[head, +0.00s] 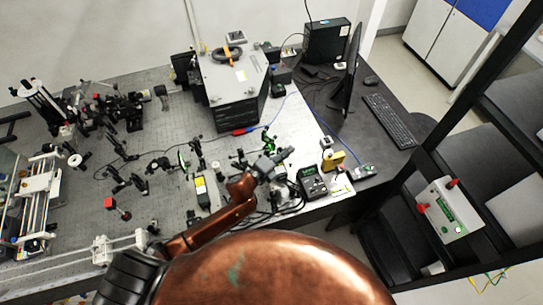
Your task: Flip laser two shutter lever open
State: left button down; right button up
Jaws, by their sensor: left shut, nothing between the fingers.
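My left gripper (286,153) reaches over the right part of the optical bench (150,215) on its copper arm. It is shut with nothing in it. It is close to small green-and-black optics parts (268,140), and I cannot tell if it touches them. A small box with a yellow label (201,187) stands on the bench left of the gripper. I cannot tell which unit is laser two. Its shutter lever is too small to make out or is hidden. My right gripper is not in view.
A large grey box (225,90) stands behind the gripper. A black meter with a green display (312,182) stands to its right. Beyond are a monitor (349,72) and a keyboard (388,121). A white box with red knobs (446,210) sits on the right rack.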

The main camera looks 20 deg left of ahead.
pick_arm(q)
jog(key=s+a+r+p, duration=0.2)
jog(key=s+r, duration=0.7)
jog(key=r, duration=0.1)
jog(key=shift+s+a, duration=0.15)
jog(key=shift+a, duration=0.05)
jog(key=shift+r, duration=0.1)
dwell(0.4)
